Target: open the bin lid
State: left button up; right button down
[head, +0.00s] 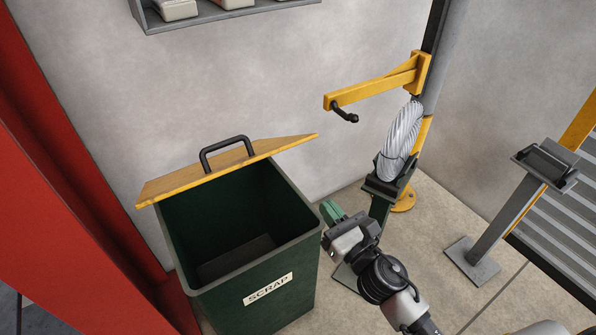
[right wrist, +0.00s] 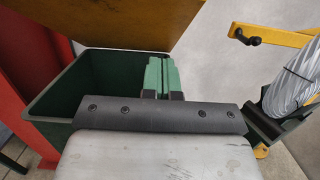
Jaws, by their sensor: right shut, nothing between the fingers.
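The green scrap bin (head: 258,262) stands by the wall with its opening exposed. Its yellow lid (head: 228,170) is raised at the back, tilted up, with a black handle (head: 224,150) on its upper face. The lid also shows across the top of the right wrist view (right wrist: 125,22), above the bin (right wrist: 95,85). My right gripper (head: 332,211) is just right of the bin's rim, apart from the handle. Its green fingers (right wrist: 159,77) are together and empty. My left gripper is not in view.
A red post (head: 60,190) stands close on the bin's left. A yellow bracket arm (head: 375,87) with a black crank sticks out at the right, above a grey coil (head: 402,138) on a stand. A shelf (head: 215,14) hangs above.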

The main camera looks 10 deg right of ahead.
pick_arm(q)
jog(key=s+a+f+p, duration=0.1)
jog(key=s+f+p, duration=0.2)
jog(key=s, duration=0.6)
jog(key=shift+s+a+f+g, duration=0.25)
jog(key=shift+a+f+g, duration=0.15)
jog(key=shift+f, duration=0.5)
pick_arm(e)
jog(key=r+x, duration=0.3)
jog(key=x, duration=0.9)
pick_arm(q)
jog(key=shift+p, duration=0.3)
pick_arm(e)
jog(key=shift+w+r, duration=0.1)
